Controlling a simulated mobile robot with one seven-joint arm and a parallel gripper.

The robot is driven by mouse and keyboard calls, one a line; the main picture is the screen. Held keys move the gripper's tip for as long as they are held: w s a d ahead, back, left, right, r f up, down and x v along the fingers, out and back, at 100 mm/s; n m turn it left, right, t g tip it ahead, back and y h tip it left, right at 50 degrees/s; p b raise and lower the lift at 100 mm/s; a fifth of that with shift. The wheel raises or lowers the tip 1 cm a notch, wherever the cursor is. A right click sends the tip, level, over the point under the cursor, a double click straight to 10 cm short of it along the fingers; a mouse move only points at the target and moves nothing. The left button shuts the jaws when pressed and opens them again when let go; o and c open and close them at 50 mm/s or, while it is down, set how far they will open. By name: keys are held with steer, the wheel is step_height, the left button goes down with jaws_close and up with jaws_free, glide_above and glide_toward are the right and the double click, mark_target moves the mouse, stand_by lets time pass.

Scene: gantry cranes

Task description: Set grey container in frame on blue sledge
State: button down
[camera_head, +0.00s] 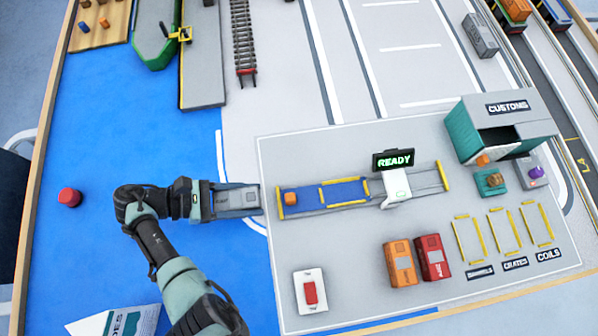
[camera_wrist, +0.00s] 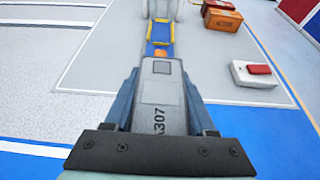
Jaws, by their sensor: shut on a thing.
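My gripper (camera_head: 248,199) is shut on a grey container (camera_head: 236,198), just left of the grey board's edge. In the wrist view the container (camera_wrist: 163,88) lies lengthwise between the two fingers and shows the marking "307", its first part covered. The blue sledge (camera_head: 345,191) with its yellow frame (camera_head: 322,197) sits on a track on the board, to the right of my gripper. The frame looks empty. In the wrist view the sledge (camera_wrist: 160,31) is straight ahead beyond the container, apart from it.
An orange block (camera_head: 291,198) stands at the track's near end, between container and frame. A white arch (camera_head: 396,186) with a "READY" sign (camera_head: 395,160) spans the track. Orange (camera_head: 400,263) and red (camera_head: 432,257) containers and a red-button box (camera_head: 310,291) stand nearer the front.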

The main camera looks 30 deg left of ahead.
steer(key=b, duration=0.5)
glide_above(354, 191)
steer(key=shift+s+a, duration=0.15)
steer(key=shift+a, duration=0.1)
steer(key=f+b, duration=0.3)
steer(key=b, duration=0.2)
steer(key=shift+w+d+f, duration=0.2)
steer(key=shift+f, duration=0.15)
steer(key=shift+r, duration=0.1)
steer(key=shift+c, duration=1.1)
jaws_free()
